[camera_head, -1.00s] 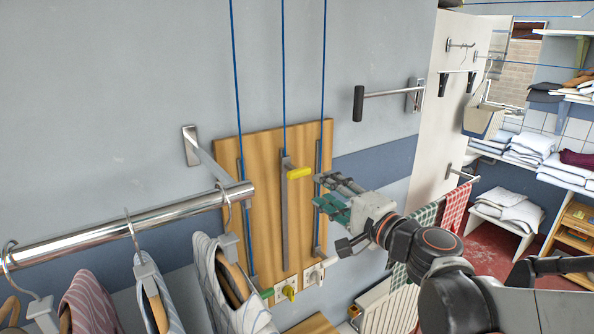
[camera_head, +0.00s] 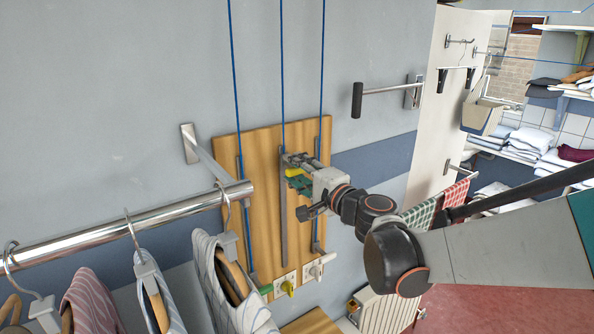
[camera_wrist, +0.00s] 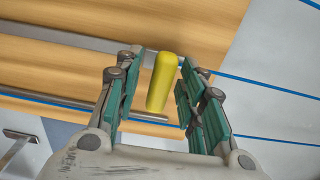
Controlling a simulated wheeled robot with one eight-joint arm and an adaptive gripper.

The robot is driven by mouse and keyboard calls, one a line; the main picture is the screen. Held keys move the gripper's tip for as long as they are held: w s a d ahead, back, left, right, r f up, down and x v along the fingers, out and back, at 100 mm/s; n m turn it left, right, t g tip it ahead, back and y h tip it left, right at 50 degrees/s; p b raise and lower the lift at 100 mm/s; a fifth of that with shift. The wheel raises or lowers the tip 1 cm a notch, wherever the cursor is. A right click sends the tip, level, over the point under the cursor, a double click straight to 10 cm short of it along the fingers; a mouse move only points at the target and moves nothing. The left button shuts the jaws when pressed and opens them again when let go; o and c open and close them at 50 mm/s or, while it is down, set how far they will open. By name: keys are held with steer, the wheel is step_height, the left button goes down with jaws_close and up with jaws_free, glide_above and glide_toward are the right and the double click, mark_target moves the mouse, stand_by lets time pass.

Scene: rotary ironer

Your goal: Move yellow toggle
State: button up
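The yellow toggle (camera_wrist: 161,82) is a short rounded bar on a metal slide rail (camera_head: 284,222) on a wooden board (camera_head: 262,155). In the head view it is mostly hidden by my gripper (camera_head: 297,173), with a bit of yellow showing. In the wrist view my gripper (camera_wrist: 154,90) is open, with a green-padded finger on each side of the toggle. Gaps show between the toggle and both fingers, so I see no contact.
A chrome clothes rail (camera_head: 130,220) with several hung shirts stands at the left. Blue cords (camera_head: 282,70) run up from the board. Two switch-like fittings (camera_head: 285,284) sit at the board's bottom. A wall bar (camera_head: 385,91) juts out to the right.

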jaws_close()
step_height(320, 180, down, 34)
steer(key=b, duration=2.7)
steer(key=shift+f, duration=0.15)
steer(key=shift+s+f, duration=0.1)
steer(key=shift+s, duration=0.1)
jaws_free()
steer(key=shift+w, duration=0.15)
steer(key=v, duration=1.2)
